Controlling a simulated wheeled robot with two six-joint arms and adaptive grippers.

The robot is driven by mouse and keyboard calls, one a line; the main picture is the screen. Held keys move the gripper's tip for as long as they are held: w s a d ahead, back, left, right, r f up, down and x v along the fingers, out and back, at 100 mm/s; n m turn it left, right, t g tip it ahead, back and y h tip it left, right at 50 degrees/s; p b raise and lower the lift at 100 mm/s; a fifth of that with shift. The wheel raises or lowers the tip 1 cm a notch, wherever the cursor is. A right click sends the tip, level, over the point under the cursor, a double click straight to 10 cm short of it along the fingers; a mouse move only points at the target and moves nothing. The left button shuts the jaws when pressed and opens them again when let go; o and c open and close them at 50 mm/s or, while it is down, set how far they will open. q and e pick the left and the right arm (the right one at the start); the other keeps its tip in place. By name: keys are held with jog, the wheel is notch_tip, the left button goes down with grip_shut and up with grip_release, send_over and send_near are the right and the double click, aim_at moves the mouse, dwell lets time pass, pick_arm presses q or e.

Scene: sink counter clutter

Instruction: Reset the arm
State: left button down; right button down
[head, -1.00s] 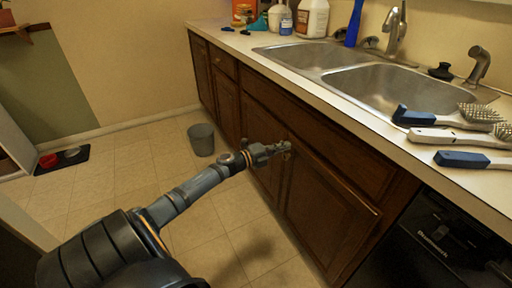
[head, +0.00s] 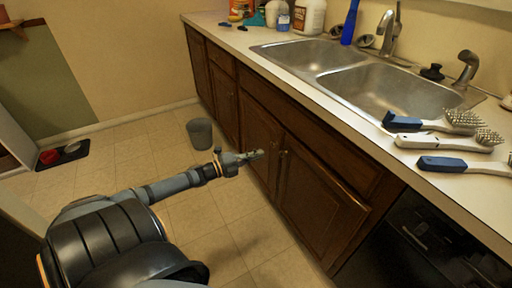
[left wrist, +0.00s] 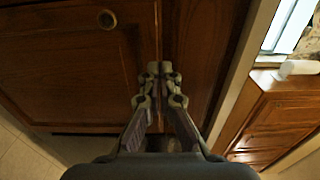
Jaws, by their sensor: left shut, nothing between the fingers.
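My left gripper (head: 252,157) is in the middle of the head view, in front of the brown cabinet doors below the sink. It is shut and empty. In the left wrist view its fingers (left wrist: 160,74) are together and point at the wooden doors (left wrist: 75,65), with a round knob (left wrist: 107,19) to their upper left. In the head view the gripper is left of the door knobs (head: 283,153) and appears apart from them. My right gripper is not in view.
The double sink (head: 385,90) is set in the counter. Several brushes (head: 440,141) lie at the counter's right. Bottles (head: 309,17) stand at the back. A grey bin (head: 200,133) stands on the floor. Pet bowls (head: 62,153) sit on a mat by the wall. The floor between is clear.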

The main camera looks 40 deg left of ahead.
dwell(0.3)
